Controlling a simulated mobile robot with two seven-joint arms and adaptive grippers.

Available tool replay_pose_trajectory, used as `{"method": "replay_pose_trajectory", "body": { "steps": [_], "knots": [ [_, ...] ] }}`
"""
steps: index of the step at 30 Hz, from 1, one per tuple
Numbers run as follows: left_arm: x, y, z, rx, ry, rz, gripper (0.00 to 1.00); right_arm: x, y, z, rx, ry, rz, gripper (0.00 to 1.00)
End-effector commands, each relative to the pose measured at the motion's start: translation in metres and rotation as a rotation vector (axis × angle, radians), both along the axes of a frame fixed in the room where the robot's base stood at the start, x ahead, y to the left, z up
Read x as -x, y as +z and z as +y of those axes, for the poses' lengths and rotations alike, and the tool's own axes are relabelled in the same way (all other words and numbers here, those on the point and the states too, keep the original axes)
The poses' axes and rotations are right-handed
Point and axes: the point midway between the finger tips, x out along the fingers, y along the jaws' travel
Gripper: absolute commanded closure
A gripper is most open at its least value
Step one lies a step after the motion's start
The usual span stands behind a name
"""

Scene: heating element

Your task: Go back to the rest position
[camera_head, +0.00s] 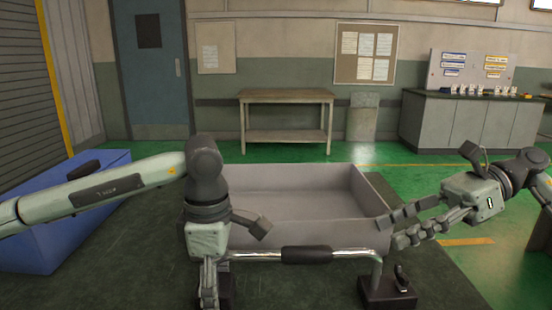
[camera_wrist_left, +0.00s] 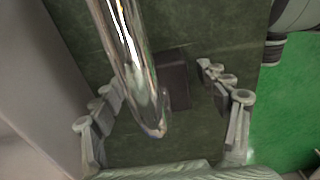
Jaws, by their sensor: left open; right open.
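My left arm comes in from the left, and its left gripper (camera_head: 209,292) points down at the left end of a chrome tube (camera_head: 255,255) with a black middle sleeve (camera_head: 307,254). In the left wrist view the left gripper (camera_wrist_left: 158,85) is open, with one finger on each side of the chrome tube (camera_wrist_left: 128,60). I cannot tell whether either finger touches it. My right gripper (camera_head: 391,232) is open and empty, its fingers pointing left at the right front corner of the grey bin. It is above and beside the tube's right end.
A wide grey open bin (camera_head: 300,180) stands behind the tube. A dark block (camera_head: 388,293) is at the tube's right foot. A blue box (camera_head: 45,235) is at left. A wooden table (camera_head: 287,97) and a grey counter (camera_head: 470,122) stand farther back, with green floor between.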

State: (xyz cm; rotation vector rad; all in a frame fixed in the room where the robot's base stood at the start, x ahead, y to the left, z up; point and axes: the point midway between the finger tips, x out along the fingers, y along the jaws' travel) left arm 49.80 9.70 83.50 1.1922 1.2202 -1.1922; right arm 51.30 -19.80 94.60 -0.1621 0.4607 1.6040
Motion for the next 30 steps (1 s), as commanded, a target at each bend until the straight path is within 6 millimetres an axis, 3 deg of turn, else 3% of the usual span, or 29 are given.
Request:
{"method": "replay_pose_trajectory", "body": {
  "steps": [5, 15, 30],
  "knots": [
    [0.000, 0.000, 0.000, 0.000, 0.000, 0.000, 0.25, -0.004, 0.014, -0.032, 0.001, -0.003, -0.001, 0.54],
    [0.000, 0.000, 0.000, 0.000, 0.000, 0.000, 0.25, -0.031, 0.016, -0.027, -0.188, -0.191, 0.184, 0.54],
    [-0.001, 0.002, 0.001, 0.001, 0.006, -0.001, 0.25, -0.031, 0.017, -0.027, -0.196, -0.198, 0.191, 0.54]
  ]
}}
